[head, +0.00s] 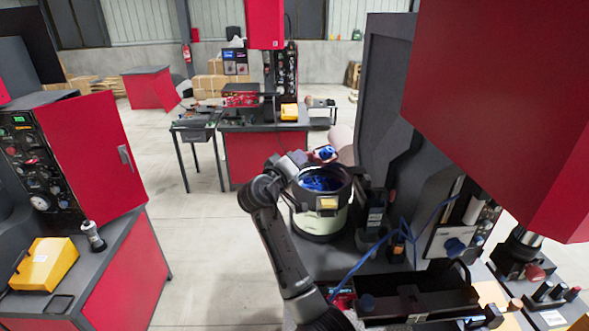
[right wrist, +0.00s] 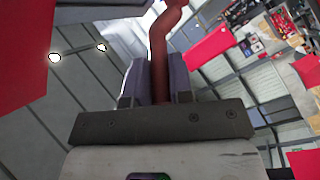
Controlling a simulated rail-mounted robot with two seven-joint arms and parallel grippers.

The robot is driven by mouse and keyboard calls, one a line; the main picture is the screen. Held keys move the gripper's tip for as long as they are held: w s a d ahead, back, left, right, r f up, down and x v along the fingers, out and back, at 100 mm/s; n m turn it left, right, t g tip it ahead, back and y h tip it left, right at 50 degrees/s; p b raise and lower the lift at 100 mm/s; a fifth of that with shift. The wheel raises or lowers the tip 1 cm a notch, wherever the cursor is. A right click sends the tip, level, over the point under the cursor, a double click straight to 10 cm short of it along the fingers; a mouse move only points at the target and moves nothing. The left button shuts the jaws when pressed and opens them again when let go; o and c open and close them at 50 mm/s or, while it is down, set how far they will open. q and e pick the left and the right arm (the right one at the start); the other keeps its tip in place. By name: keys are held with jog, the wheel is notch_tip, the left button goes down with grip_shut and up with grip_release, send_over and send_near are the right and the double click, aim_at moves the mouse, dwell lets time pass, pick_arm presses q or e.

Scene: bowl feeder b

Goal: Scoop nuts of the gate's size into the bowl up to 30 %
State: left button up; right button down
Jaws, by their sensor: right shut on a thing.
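The feeder bowl (head: 337,222) is a pale round drum with a dark rim, right of centre in the head view. Blue pieces (head: 320,182) lie inside it, too small to tell apart by size. My right gripper (head: 305,158) is above the bowl's far rim. It is shut on a dark red handle (right wrist: 158,65), seen upright between the fingers in the right wrist view. A small red scoop (head: 325,153) with blue in it shows over the far side of the bowl. My left gripper is not in view.
A tan block (head: 328,203) sits at the bowl's front rim. A dark machine column (head: 385,100) and red housing (head: 500,90) stand close on the right. A blue cable (head: 375,250) runs across the bench. Open floor lies left of the bowl.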

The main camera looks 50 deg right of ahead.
notch_tip(320, 180, down, 4)
jog(key=s+m+g+h+b, duration=0.25)
jog(key=m+b, duration=0.75)
jog(key=b, duration=0.6)
jog(key=w+r+n+t+y+p, duration=0.1)
jog(key=r+n+p, duration=0.3)
jog(key=p, duration=1)
jog(key=w+r+n+t+y+p, duration=0.1)
jog(key=w+r+n+y+p, duration=0.2)
jog(key=n+p, duration=0.7)
jog(key=r+p, duration=0.1)
jog(key=p, duration=0.4)
jog(key=shift+w+d+r+n+y, duration=0.15)
jog(key=shift+d+n+y, duration=0.1)
jog(key=shift+n+y, duration=0.15)
jog(key=shift+a, duration=0.1)
